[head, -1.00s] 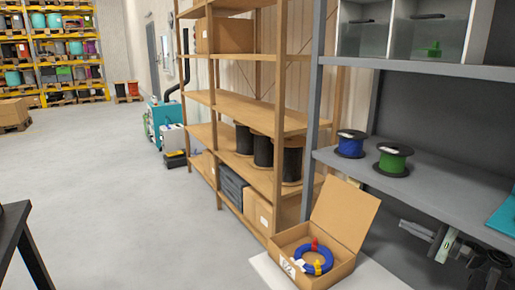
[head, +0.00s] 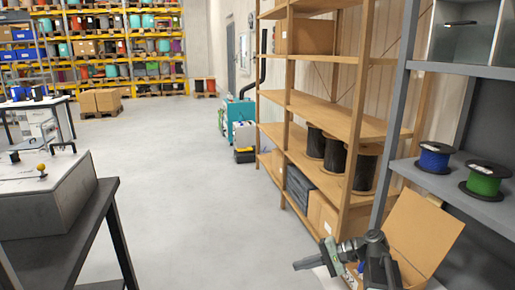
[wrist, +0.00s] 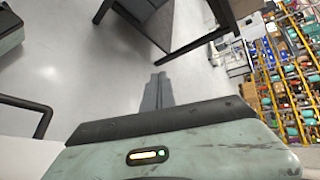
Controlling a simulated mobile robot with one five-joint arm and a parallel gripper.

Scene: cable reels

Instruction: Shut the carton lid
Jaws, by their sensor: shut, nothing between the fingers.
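The cardboard carton (head: 408,276) is at the lower right of the head view. Its lid (head: 425,232) stands open, leaning back towards the grey shelf. My arm hides much of the carton's front and its inside. My gripper (head: 298,266) points left in the head view, in front of the carton and apart from the lid. In the wrist view the two fingers of my gripper (wrist: 158,92) lie together with nothing between them, over the floor. The carton is not in the wrist view.
A grey shelf with a blue reel (head: 434,158) and a green reel (head: 485,179) stands behind the carton. A wooden rack (head: 330,118) with black reels is beyond it. A dark-legged table (head: 108,200) is at the left. The floor (head: 195,190) between is clear.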

